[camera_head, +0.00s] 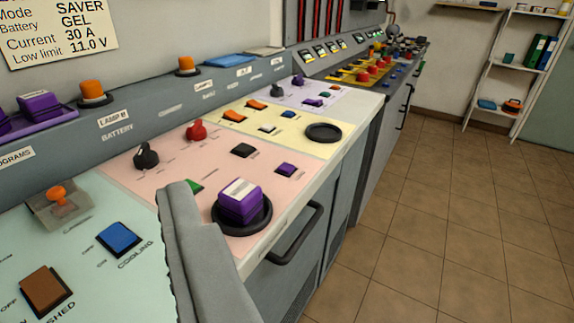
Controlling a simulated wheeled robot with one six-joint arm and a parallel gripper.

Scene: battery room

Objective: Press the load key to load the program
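A pink panel section (150,178) in the middle of the sloping console carries several controls. A purple block with a pale label (240,203) sits on a round black base (262,222) near its front edge. A green key (194,186) lies left of the block, partly hidden by a grey cloth-like thing. The small labels are too blurred to read, so I cannot tell which is the load key. My gripper does not show.
The grey cloth-like thing (205,265) hangs over the console's front edge. A black handle (297,240) juts out beside it. A black knob (146,156) and a red knob (197,130) stand up on the panel. The tiled floor (430,215) at right is clear.

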